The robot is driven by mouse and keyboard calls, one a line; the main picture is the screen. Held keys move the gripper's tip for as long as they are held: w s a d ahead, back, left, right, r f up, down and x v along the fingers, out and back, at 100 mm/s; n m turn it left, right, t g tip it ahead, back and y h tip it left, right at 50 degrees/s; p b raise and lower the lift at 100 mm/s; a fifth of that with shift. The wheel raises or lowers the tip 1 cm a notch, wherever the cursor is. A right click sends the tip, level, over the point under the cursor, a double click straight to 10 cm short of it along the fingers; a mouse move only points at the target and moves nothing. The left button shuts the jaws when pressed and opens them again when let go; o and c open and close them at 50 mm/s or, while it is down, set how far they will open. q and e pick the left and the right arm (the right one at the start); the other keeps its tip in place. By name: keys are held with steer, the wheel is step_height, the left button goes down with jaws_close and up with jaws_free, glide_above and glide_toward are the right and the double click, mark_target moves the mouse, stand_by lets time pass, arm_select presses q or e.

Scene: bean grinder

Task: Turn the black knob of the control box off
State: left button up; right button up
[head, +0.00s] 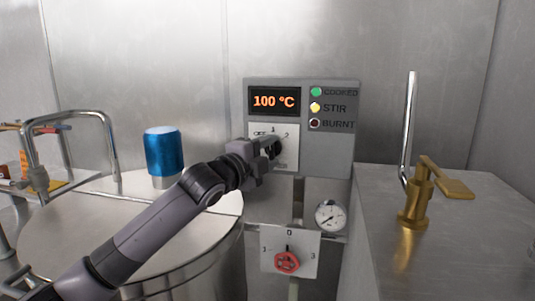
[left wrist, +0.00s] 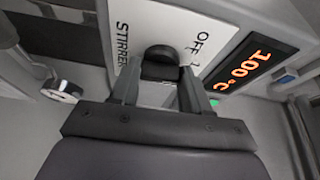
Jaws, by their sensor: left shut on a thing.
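The grey control box (head: 330,152) is on the back wall in the head view. Its display (head: 274,101) reads 100 °C. Its white dial plate (head: 290,158) has an OFF mark at upper left and numbers beside it. The plate is marked STIRRER in the left wrist view (left wrist: 180,22). The black knob (left wrist: 160,62) sits on this plate, between the fingers of my left gripper (left wrist: 160,88). In the head view my left gripper (head: 271,149) is at the plate, shut on the knob and mostly hiding it. The knob's exact pointing direction is unclear. My right gripper is not in view.
Lamps COOKED (head: 316,92), STIR (head: 316,107) and BURNT (head: 315,123) are right of the display. A steel vat (head: 100,235) with a blue cylinder (head: 164,152) stands left, a brass tap (head: 415,205) right.

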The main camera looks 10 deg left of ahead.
arm_select(q)
steer(key=n, duration=0.1)
steer(key=n+t+b, duration=0.1)
steer(key=n, duration=0.1)
steer(key=n+t+b, duration=0.1)
steer(key=n, duration=0.1)
steer(key=shift+d+f, duration=0.1)
steer(key=shift+f, duration=0.25)
steer(key=shift+n+t+y+b, duration=0.3)
steer(key=shift+n+t+b, duration=0.4)
steer(key=shift+n, duration=1.2)
steer(key=shift+r+n, duration=0.1)
steer(key=shift+n, duration=0.2)
steer(key=o, duration=1.1)
steer(key=shift+c, duration=0.2)
steer(key=shift+s, duration=0.1)
steer(key=b+v, duration=0.1)
steer(key=v, duration=0.6)
steer(key=shift+b, duration=0.4)
